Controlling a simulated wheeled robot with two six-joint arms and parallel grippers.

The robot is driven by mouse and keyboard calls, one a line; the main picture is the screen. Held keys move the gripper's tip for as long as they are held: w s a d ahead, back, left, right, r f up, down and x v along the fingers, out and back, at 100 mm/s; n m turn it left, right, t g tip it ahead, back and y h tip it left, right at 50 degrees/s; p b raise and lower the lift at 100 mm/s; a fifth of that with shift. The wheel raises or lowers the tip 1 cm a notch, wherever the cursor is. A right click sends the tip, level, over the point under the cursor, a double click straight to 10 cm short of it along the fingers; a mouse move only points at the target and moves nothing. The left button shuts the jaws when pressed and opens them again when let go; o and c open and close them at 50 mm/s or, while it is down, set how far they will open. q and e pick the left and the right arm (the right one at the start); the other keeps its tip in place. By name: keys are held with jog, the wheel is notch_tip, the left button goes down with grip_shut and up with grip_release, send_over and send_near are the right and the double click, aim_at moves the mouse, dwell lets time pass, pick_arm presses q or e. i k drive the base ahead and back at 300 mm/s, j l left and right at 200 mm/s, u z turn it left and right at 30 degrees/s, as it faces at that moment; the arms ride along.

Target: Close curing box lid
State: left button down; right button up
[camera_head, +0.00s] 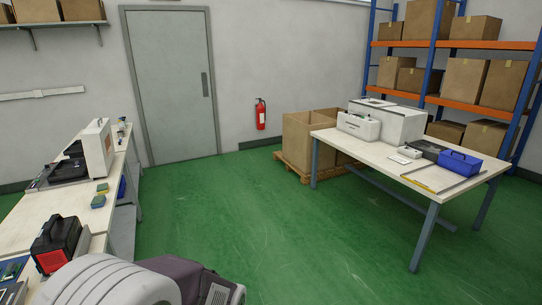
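No box is clearly marked as the curing box. A large white box (398,124) stands at the back of the right-hand table, with a smaller white case with a handle (358,126) at its front left. I cannot tell whether its lid is open. On the left-hand bench, a white upright panel or case (98,148) stands beside a low dark unit (69,171); I cannot tell whether they are joined. One of my arms shows at the bottom edge, but neither gripper is in view.
The right-hand table (440,186) also holds a blue toolbox (459,163). A pallet with cardboard boxes (297,138) stands behind its left end. The left-hand bench (40,207) carries a black-and-red device (55,245). Green floor between them is clear, up to a grey door (172,85).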

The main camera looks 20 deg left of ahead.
aim_at(97, 140)
jog(key=i+j+u, duration=0.45)
jog(key=i, duration=0.25)
jog(key=i+j+u, duration=0.1)
jog(key=i+u, duration=0.4)
jog(key=i, duration=0.25)
jog(key=i+l+u, duration=0.2)
jog(key=i+u, duration=0.25)
jog(key=i, duration=0.3)
jog(key=i+j, duration=0.1)
jog(key=i, duration=0.6)
jog(key=i+j, duration=0.1)
jog(key=i, duration=0.6)
jog(key=i+j, duration=0.15)
jog(key=i, duration=0.55)
jog(key=i+j, duration=0.1)
jog(key=i, duration=0.6)
jog(key=i+j+u, duration=0.15)
jog(key=i+j, duration=0.15)
